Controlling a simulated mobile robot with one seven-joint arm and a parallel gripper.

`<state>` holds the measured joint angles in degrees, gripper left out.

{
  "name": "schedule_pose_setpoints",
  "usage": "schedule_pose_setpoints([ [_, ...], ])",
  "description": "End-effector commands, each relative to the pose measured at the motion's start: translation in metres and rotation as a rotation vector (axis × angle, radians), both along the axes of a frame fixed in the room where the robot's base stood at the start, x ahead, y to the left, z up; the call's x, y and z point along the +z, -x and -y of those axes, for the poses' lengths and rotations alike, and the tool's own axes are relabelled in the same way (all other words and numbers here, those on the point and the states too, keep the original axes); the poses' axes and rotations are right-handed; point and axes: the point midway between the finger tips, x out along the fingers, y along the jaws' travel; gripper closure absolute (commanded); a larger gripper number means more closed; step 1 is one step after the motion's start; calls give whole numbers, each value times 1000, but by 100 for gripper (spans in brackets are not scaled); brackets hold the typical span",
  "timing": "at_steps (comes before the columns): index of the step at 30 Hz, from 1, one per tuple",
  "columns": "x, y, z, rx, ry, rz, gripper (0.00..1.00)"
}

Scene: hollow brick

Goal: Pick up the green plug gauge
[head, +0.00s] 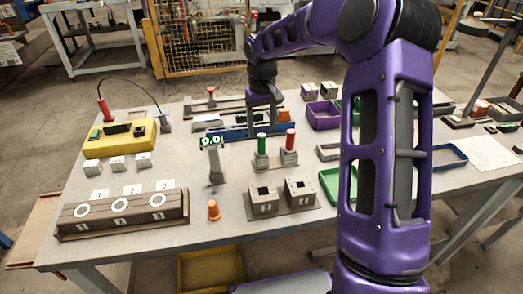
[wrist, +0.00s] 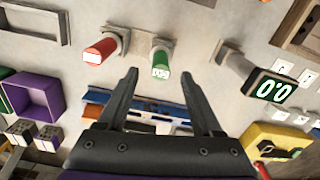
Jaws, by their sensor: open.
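The green plug gauge (head: 261,144) stands upright in a small grey holder on the table, left of a red-handled gauge (head: 291,139). In the wrist view the green gauge (wrist: 160,62) shows its handle end between my fingertips in the picture, with the red one (wrist: 100,49) to its left. My gripper (wrist: 159,76) is open, with nothing between its fingers. In the head view my gripper (head: 265,104) hangs over the table behind the two gauges, apart from them.
A display stand (head: 212,160) reading 0.0 stands left of the gauges. Two hollow grey blocks (head: 264,200) sit in front. A blue rack (head: 225,133) and a purple bin (head: 323,115) are behind. A yellow box (head: 118,138) stands far left.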

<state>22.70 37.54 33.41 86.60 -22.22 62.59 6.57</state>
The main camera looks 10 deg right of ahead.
Motion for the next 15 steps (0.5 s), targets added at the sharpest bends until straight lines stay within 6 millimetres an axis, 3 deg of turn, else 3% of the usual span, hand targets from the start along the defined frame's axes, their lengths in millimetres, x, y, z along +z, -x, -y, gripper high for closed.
schedule_pose_setpoints([
  [8,-23,1,0,-1,-1,-2,33],
  [15,-58,1,-1,-1,-1,-2,33],
])
